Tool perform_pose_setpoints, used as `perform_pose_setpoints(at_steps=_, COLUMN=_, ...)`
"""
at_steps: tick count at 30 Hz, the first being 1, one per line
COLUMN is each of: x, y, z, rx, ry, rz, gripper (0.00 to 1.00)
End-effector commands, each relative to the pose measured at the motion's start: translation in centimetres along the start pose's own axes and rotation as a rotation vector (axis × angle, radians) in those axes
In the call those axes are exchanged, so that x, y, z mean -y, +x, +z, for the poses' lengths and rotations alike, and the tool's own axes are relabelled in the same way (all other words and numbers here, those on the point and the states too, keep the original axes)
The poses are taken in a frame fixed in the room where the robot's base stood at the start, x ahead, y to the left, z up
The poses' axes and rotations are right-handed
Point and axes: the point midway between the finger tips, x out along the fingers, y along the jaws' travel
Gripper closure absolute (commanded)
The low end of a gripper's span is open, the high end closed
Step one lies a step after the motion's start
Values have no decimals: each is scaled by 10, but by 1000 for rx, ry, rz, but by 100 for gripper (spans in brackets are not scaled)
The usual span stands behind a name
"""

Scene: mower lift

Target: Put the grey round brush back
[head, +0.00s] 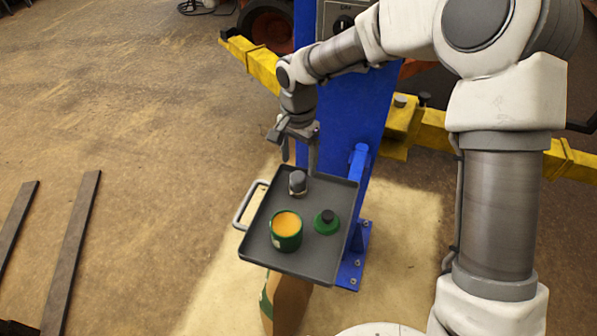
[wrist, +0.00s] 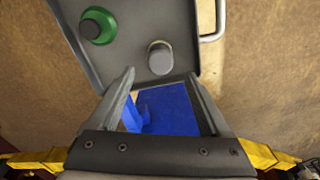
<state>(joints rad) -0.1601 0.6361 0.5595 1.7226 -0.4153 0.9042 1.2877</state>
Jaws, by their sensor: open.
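A small grey round piece with a paler base, which looks like the grey round brush (head: 297,183), stands upright on the dark grey tray (head: 264,249) near its back edge. It also shows in the wrist view (wrist: 160,58), just beyond my fingertips and roughly centred between them. My gripper (head: 299,158) is open and empty above the tray's back edge, pointing down, apart from the brush. In the wrist view my gripper's two fingers (wrist: 162,78) are spread wide. The brush's bristles cannot be made out.
On the tray stand a green can (head: 287,240) with orange contents and a green disc with a black knob (head: 327,222). The tray has a pale handle (head: 245,208) on its left. A blue lift post (head: 352,115) rises behind, with yellow arms (head: 262,65) either side. Open floor lies left.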

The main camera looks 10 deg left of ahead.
Motion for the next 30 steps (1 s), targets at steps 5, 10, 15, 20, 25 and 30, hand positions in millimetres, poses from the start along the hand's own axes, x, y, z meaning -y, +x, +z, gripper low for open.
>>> perform_pose_setpoints(at_steps=5, x=1, y=-37, z=-1, rx=-4, ry=-1, rz=-2, gripper=19)
perform_pose_setpoints(at_steps=10, x=0, y=-57, z=0, rx=-2, ry=-1, rz=0, gripper=19)
perform_pose_setpoints(at_steps=15, x=0, y=-63, z=0, rx=1, ry=-1, rz=2, gripper=19)
perform_pose_setpoints(at_steps=20, x=-2, y=-65, z=0, rx=-3, ry=-3, rz=1, gripper=19)
perform_pose_setpoints(at_steps=25, x=-26, y=-87, z=-7, rx=-51, ry=-40, rz=1, gripper=19)
perform_pose_setpoints(at_steps=30, x=-81, y=-127, z=-13, rx=-136, ry=-113, rz=6, gripper=19)
